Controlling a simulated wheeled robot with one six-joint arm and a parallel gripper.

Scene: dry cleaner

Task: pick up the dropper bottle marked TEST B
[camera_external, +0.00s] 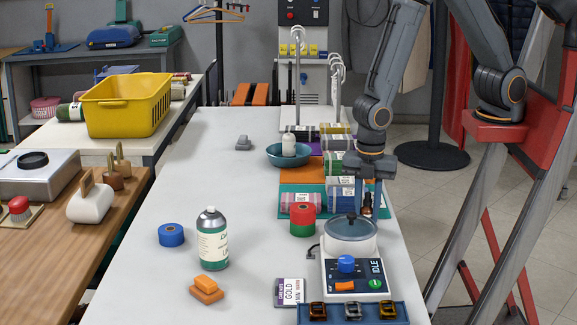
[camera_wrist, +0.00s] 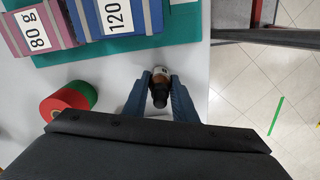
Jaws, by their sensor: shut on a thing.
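A small brown dropper bottle (camera_wrist: 160,97) with a dark cap and a pale label stands upright between my gripper's two fingers (camera_wrist: 161,80) in the wrist view. The label's words cannot be read. In the external view the bottle (camera_external: 367,206) shows as a small dark shape just behind the machine with the round lid, near the table's right edge. My gripper (camera_external: 368,190) points down from above and is shut on the bottle. I cannot tell whether the bottle touches the table.
The lidded machine marked IDLE (camera_external: 352,270) stands close in front. Labelled fabric bundles (camera_external: 299,201) lie on a teal mat, and a red-green roll (camera_external: 302,219) is to the left. A bottle (camera_external: 212,240) and blue roll (camera_external: 171,235) stand farther left.

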